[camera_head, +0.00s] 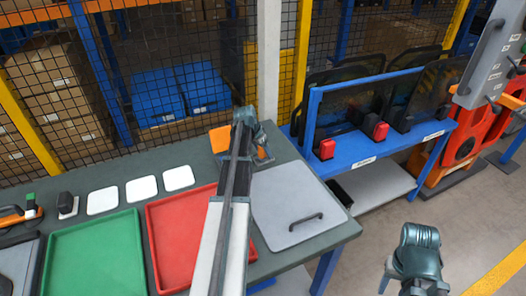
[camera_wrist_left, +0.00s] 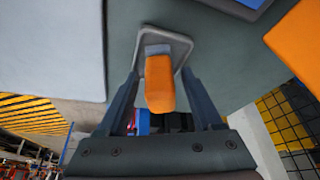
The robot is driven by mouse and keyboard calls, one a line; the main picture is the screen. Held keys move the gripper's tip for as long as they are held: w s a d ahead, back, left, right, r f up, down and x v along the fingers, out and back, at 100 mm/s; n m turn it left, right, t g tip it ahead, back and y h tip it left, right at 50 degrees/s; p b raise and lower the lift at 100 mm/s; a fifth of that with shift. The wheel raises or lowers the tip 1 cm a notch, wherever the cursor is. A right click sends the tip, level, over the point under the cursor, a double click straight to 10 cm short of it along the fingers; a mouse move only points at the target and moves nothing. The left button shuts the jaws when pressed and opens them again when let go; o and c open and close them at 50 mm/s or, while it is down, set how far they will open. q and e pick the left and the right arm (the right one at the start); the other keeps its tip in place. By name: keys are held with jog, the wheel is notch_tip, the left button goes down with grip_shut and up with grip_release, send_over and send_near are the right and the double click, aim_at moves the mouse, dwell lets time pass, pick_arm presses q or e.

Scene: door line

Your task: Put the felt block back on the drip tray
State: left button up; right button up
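The felt block (camera_wrist_left: 159,85), orange with a grey-blue end, is between the fingers of my left gripper (camera_wrist_left: 161,72) in the left wrist view. A small gap shows on each side of it, so the gripper is open around it. Behind the block is the drip tray (camera_wrist_left: 180,45), a small grey square with a raised rim. The block's far end appears to be at the tray; contact is hard to tell. In the head view my left gripper (camera_head: 258,133) is over the back of the table. My right arm's wrist (camera_head: 415,255) shows at lower right; its fingers are not clear.
The table holds a green tray (camera_head: 95,262), a red tray (camera_head: 172,238), white pads (camera_head: 140,189) and a grey panel with a handle (camera_head: 295,195). An orange item (camera_head: 219,138) lies beside my left gripper. A mesh fence (camera_head: 180,60) stands behind; a blue rack (camera_head: 385,140) is to the right.

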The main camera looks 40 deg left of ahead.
pick_arm(q)
jog(key=shift+r, duration=0.1)
jog(key=shift+r, duration=0.15)
jog(key=p+v, duration=1.1)
jog(key=v, duration=0.1)
jog(key=d+f+m+g, duration=0.1)
jog(key=d+g, duration=0.1)
jog(key=d, duration=2.3)
jog(key=s+d+m+g+y, duration=0.1)
jog(key=s+d, duration=0.7)
jog(key=d, duration=0.3)
jog(key=s+d+g, duration=0.2)
jog(key=s+d, duration=0.6)
jog(key=d, duration=0.4)
jog(key=shift+s+d+f+m+y, duration=0.25)
jog(key=shift+s+f+m+y, duration=0.05)
jog(key=shift+f+m+y, duration=0.1)
